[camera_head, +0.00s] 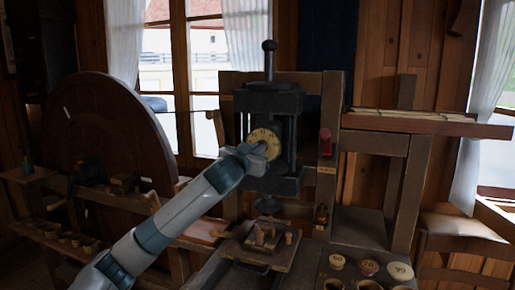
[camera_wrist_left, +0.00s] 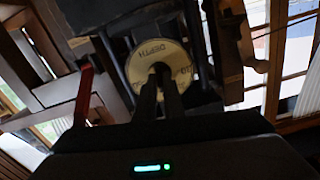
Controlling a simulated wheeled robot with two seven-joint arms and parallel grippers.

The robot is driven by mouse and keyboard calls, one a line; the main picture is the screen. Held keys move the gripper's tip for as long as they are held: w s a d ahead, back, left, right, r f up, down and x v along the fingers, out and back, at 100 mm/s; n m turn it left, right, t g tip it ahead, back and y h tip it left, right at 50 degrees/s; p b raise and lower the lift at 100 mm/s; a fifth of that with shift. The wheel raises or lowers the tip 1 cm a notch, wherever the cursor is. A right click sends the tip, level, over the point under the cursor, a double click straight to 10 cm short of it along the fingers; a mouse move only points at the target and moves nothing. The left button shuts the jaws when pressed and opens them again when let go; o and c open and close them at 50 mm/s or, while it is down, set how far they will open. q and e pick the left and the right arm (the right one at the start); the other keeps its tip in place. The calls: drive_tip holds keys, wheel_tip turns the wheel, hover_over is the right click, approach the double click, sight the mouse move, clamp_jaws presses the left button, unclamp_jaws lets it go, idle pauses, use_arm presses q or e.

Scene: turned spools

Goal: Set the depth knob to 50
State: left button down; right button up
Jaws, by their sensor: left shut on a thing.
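The depth knob (camera_head: 267,137) is a round cream dial on the front of the dark press (camera_head: 285,104). In the left wrist view the dial (camera_wrist_left: 181,58) faces me, with "DEPTH" written on it and a few other marks too small or hidden to read. My left gripper (camera_head: 257,156) reaches up to the dial from the lower left. Its two dark fingers (camera_wrist_left: 160,76) are shut on the knob's middle and hide part of the dial's lower face. My right gripper is not in view.
A tray (camera_head: 281,264) with small wooden pieces lies below the press. Labelled pots (camera_head: 368,267) stand at the lower right. A large dark wheel (camera_head: 107,135) stands at the left. A red object (camera_head: 325,142) sits on the post right of the press.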

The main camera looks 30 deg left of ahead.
use_arm(q)
drive_tip(key=shift+d+f+m+p, duration=0.1)
drive_tip(key=shift+m+p, duration=4)
drive_tip(key=shift+m, duration=2.9)
drive_tip(key=c, duration=1.9)
unclamp_jaws()
drive_tip(key=shift+o, duration=0.2)
drive_tip(key=shift+s, duration=0.1)
